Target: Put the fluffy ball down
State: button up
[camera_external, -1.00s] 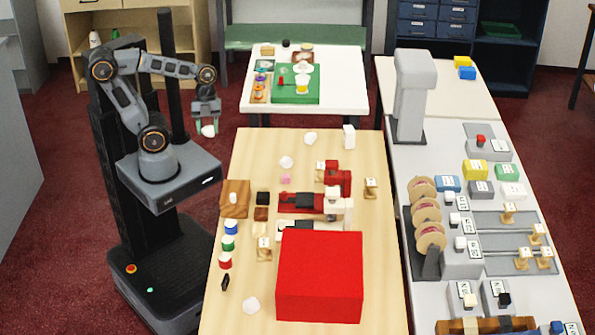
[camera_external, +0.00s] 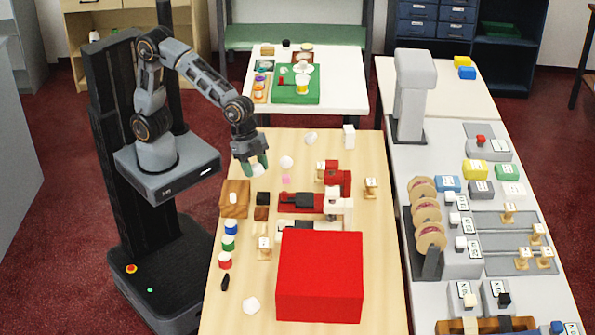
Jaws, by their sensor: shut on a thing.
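My gripper (camera_external: 255,169) is shut on a small white ball (camera_external: 258,169), which shows between and below the fingertips. The fingers hide part of it, and its fluffy texture is too small to make out. The gripper is over the far left part of the wooden table (camera_external: 385,268). I cannot tell whether the ball touches the table top or hangs just above it. Other whitish round lumps lie on the table: one (camera_external: 286,162) just right of my gripper, one (camera_external: 310,138) farther back, and one (camera_external: 252,305) near the front left.
A brown block (camera_external: 235,192) and dark small blocks (camera_external: 262,198) stand just in front of my gripper. A red and grey device (camera_external: 335,185) stands to the right. A large red box (camera_external: 320,277) fills the front middle. Coloured jars (camera_external: 230,228) line the left edge.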

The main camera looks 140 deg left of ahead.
jog(key=w+d+f+m+h, duration=0.1)
jog(key=w+d+f+m, duration=0.15)
jog(key=d, duration=0.65)
jog(key=s+a+r+n+y+b, duration=0.1)
jog(key=s+a+r+n+b, duration=0.3)
jog(key=s+a, duration=0.55)
jog(key=s+a+f+n+g+y, duration=0.1)
jog(key=s+a+n+y, duration=0.1)
jog(key=s+n, duration=0.3)
jog(key=s+a+f+n+y, duration=0.1)
jog(key=s+a+f+n, duration=0.15)
jog(key=s, duration=0.45)
jog(key=b, duration=0.1)
send_near(277, 188)
jog(key=shift+w+a+f+n, duration=0.3)
jog(key=shift+w+a+f, duration=0.3)
jog(key=shift+f, duration=0.2)
jog(key=shift+w+f, duration=0.1)
jog(key=shift+f, duration=0.1)
jog(key=shift+w+f+b, duration=0.1)
jog(key=shift+f+b, duration=0.3)
jog(key=shift+f, duration=1.2)
